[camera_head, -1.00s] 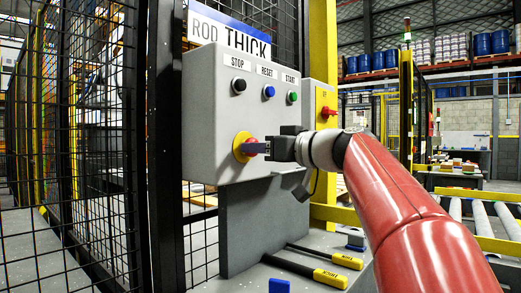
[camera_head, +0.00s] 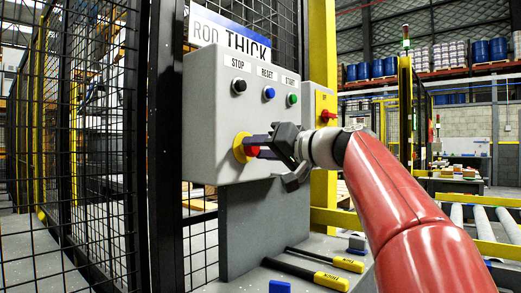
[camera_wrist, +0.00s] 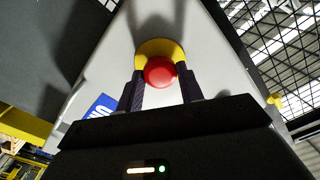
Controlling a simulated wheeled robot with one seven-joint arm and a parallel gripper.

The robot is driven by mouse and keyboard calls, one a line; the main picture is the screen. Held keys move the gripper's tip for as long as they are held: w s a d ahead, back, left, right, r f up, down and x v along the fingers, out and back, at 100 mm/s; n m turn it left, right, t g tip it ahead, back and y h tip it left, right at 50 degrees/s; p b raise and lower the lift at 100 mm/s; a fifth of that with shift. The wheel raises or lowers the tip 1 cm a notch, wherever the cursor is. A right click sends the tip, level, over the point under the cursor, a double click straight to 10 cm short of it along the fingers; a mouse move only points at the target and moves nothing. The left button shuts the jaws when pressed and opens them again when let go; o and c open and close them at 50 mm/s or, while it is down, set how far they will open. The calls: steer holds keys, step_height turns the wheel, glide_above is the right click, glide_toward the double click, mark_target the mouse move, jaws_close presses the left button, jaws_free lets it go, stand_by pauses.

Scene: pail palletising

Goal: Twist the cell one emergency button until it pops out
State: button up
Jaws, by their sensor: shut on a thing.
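The red emergency button (camera_head: 249,150) sits on a yellow round base (camera_head: 240,147) low on the front of the grey control box (camera_head: 215,125). In the wrist view the red button (camera_wrist: 160,71) lies between my two dark fingers, with the yellow base (camera_wrist: 158,46) behind it. My gripper (camera_head: 256,146) reaches the button from the right and is shut on it. The wrist view is rolled relative to the box, and the gripper body hides the lower part of that view. I cannot tell whether the button is popped out.
Above the button are a black STOP button (camera_head: 239,86), a blue RESET button (camera_head: 269,93) and a green START button (camera_head: 292,99). A yellow box with a red switch (camera_head: 328,115) stands right. Mesh fence (camera_head: 95,130) is at left. Yellow-handled rods (camera_head: 331,280) lie below.

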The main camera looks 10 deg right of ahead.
steer(key=shift+r, duration=0.1)
stand_by(0.3)
steer(key=o, duration=1)
steer(key=b+v, duration=0.2)
steer(key=v, duration=0.5)
steer(key=shift+s+d, duration=0.25)
steer(key=shift+s, duration=0.05)
steer(key=shift+s, duration=0.1)
